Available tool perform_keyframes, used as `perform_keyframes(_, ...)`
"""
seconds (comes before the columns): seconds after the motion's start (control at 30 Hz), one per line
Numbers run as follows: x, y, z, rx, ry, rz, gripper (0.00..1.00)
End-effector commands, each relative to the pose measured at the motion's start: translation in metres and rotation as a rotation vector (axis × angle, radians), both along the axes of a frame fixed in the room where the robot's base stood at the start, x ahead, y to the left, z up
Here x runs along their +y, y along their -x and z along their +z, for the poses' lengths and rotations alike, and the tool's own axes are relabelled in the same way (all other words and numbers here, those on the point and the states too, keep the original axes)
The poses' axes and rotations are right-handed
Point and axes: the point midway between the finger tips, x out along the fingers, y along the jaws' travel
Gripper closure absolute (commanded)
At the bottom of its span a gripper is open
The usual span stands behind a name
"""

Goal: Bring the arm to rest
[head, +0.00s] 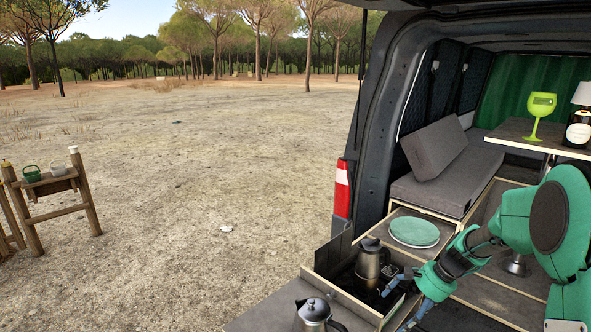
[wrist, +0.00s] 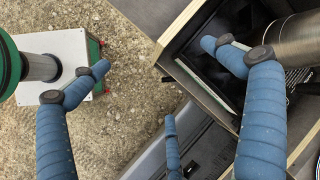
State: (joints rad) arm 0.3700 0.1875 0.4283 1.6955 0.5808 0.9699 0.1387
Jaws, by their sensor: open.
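My green arm reaches in from the right of the head view and bends down to the left over the van's tailgate. My gripper (head: 404,300) has blue fingers. They are spread apart, with nothing visible between them. In the wrist view my gripper (wrist: 165,78) also shows its blue fingers wide apart. One finger overlaps the open wooden-edged drawer (wrist: 178,30) there, and whether it touches anything cannot be told. A metal pot (head: 372,258) stands in the drawer, just left of the gripper in the head view.
A steel coffee pot (head: 314,314) stands at the bottom, left of the gripper. A green round plate (head: 414,231) lies on the board behind it. A green goblet (head: 541,108) stands on the van table (head: 515,135). Open ground (head: 210,190) lies left of the van.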

Motion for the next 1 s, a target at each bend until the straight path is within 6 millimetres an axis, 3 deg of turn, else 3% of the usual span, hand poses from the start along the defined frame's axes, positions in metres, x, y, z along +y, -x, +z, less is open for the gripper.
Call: perform_keyframes(1.0,0.063,0.049,0.101,-0.432,0.610,0.607,0.00)
